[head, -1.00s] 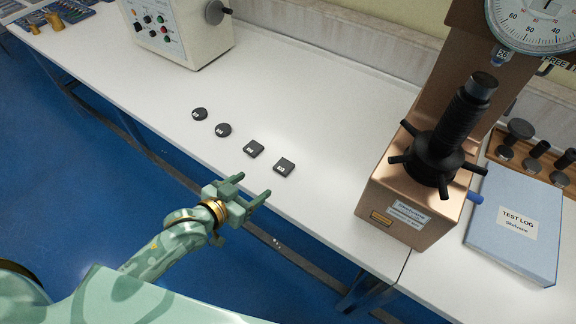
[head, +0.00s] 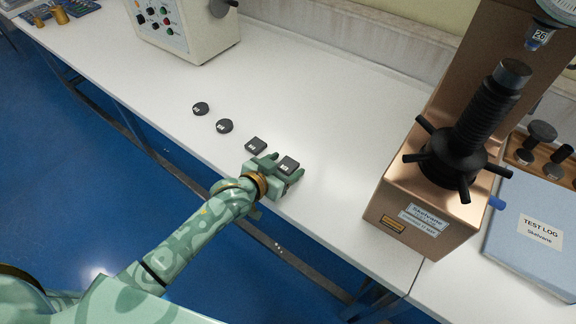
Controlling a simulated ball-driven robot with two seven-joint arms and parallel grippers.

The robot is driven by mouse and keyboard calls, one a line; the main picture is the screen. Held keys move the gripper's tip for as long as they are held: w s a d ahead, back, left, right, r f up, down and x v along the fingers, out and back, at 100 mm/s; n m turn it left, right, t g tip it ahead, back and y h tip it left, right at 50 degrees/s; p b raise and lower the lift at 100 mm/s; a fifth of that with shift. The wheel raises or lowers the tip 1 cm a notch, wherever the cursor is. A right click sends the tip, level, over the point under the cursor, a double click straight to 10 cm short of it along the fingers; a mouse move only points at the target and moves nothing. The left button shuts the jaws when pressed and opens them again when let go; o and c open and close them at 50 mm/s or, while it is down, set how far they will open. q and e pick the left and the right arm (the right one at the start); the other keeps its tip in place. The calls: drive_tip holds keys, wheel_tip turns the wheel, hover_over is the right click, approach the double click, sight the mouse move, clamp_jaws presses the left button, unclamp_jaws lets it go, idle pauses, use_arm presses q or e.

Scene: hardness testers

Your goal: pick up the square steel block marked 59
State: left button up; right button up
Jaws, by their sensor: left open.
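Two small dark square blocks lie on the white bench, each with a pale label too small to read, so I cannot tell which is marked 59. The nearer-right square block (head: 288,164) sits at the fingers of my left gripper (head: 285,168). The gripper is open, with one finger on either side of this block; I cannot tell whether they touch it. The other square block (head: 256,146) lies just to the left, close to the gripper's left finger. My right gripper is out of view.
Two dark round blocks (head: 224,126) (head: 201,108) lie further left in the same row. A copper-coloured tester (head: 408,205) with a black spoked screw stands at right, beside a blue test log (head: 535,235). A cream control box (head: 185,30) stands behind. The bench between is clear.

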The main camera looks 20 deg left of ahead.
use_arm(q)
drive_tip(key=c, duration=1.2)
drive_tip(key=shift+r, duration=0.1)
